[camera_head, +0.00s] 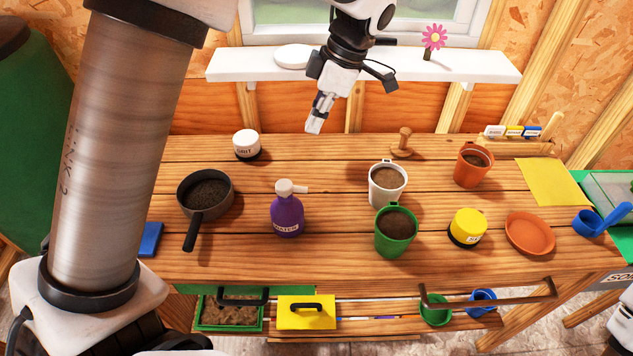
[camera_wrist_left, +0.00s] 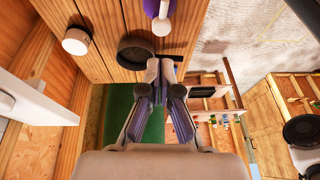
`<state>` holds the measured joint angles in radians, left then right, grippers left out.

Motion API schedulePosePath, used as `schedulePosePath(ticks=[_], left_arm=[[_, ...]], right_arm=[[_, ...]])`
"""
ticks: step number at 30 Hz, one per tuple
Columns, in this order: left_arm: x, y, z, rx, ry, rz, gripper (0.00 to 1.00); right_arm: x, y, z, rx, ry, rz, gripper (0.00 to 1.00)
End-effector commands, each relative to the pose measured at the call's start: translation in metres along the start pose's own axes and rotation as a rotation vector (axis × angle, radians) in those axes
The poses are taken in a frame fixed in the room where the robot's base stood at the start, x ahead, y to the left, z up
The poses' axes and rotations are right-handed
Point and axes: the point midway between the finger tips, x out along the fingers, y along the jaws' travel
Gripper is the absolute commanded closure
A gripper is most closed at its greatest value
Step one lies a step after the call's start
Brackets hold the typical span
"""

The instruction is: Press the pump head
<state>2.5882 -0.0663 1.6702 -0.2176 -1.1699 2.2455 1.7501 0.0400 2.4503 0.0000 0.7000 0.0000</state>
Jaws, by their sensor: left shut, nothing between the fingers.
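A purple pump bottle (camera_head: 287,217) with a white label stands upright on the wooden workbench. Its white pump head (camera_head: 287,188) has a spout pointing right. My left gripper (camera_head: 315,125) is shut and empty, pointing down above the back of the bench. It is behind the bottle and a little to its right in the head view, apart from the pump head. In the left wrist view, the shut fingertips (camera_wrist_left: 162,66) show below the bottle, whose white head (camera_wrist_left: 162,25) is near the top edge. My right gripper is out of view.
A dark saucepan (camera_head: 205,196) stands left of the bottle, and a white jar (camera_head: 246,144) behind it. A white pot (camera_head: 386,184), a green pot (camera_head: 396,232) and a yellow jar (camera_head: 467,228) stand to the right. A white shelf (camera_head: 465,66) runs along the back wall.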

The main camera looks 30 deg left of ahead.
Motion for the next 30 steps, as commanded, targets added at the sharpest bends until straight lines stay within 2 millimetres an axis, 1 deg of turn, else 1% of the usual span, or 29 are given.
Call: schedulePosePath(ticks=[2,5,8,16,21,25,30], left_arm=[[0.005,0.0,0.0,0.001,0.001,-0.003,1.0],[0.018,-0.001,-0.001,0.001,0.001,-0.005,1.0],[0.036,-0.001,-0.001,0.001,0.003,-0.006,1.0],[0.096,-0.002,-0.001,0.001,0.003,-0.007,1.0],[0.124,-0.005,0.004,0.002,0.002,-0.005,1.0],[0.135,-0.005,0.007,0.002,0.0,-0.002,1.0],[0.139,-0.005,0.008,0.001,-0.001,-0.001,1.0]], right_arm=[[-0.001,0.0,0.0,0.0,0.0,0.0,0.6],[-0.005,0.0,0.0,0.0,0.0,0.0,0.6],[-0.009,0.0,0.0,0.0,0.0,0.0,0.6],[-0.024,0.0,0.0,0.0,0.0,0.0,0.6],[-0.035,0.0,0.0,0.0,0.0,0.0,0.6],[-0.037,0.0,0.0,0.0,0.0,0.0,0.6],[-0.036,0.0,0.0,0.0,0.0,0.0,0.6]])
